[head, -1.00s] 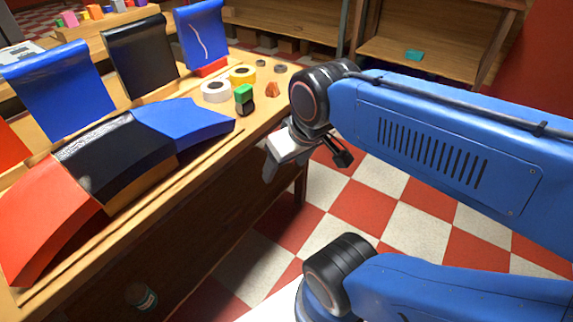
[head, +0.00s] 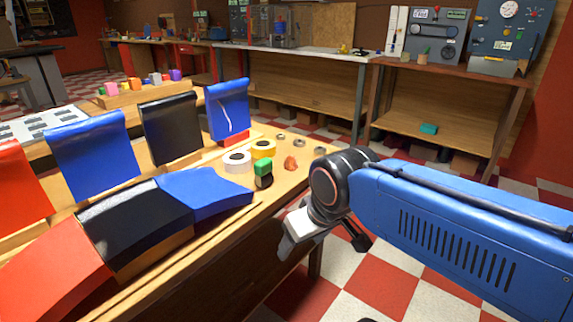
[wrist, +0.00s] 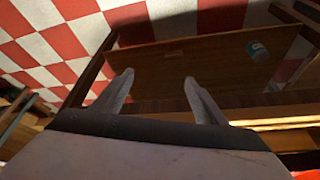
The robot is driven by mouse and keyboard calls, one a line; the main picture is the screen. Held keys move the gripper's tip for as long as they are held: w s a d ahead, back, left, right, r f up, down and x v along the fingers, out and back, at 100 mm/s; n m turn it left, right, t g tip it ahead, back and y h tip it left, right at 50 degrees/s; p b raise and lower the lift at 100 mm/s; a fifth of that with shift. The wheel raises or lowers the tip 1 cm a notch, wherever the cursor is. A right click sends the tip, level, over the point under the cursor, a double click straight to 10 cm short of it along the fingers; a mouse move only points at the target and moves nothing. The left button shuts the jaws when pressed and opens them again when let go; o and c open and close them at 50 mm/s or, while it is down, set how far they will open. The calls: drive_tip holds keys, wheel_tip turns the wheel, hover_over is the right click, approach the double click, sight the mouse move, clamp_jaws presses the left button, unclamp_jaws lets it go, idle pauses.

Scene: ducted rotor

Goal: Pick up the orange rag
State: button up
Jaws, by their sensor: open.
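A small crumpled orange lump, which looks like the orange rag (head: 290,163), lies on the wooden workbench (head: 240,238) near its far right end. My gripper (wrist: 158,78) is open and empty in the wrist view, its two grey fingers apart. In the head view my gripper hangs beyond the bench's right edge, lower in the picture than the rag and apart from it; its fingers are partly hidden by the wrist. The rag cannot be seen in the wrist view, which shows the floor and a wooden shelf.
Several small rings lie behind. Red, black and blue curved panels fill the bench's left side. Checkered floor (head: 375,287) is open right of the bench.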

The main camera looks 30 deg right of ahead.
drive_tip(key=shift+o, duration=0.4)
wheel_tip(320, 180, up, 20)
drive_tip(key=m+g+h, duration=0.1)
drive_tip(key=m+g, duration=0.3)
drive_tip(key=m, duration=1)
hover_over(291, 155)
drive_tip(key=a, duration=0.2)
drive_tip(key=f, duration=0.4)
drive_tip(key=d+f, duration=0.1)
drive_tip(key=f, duration=0.6)
drive_tip(key=shift+w+d+f, duration=0.1)
drive_tip(key=shift+d+f, duration=0.25)
drive_tip(key=shift+d, duration=0.05)
drive_tip(key=shift+d+f, duration=0.1)
drive_tip(key=shift+f, duration=2.55)
drive_tip(key=c, duration=1.2)
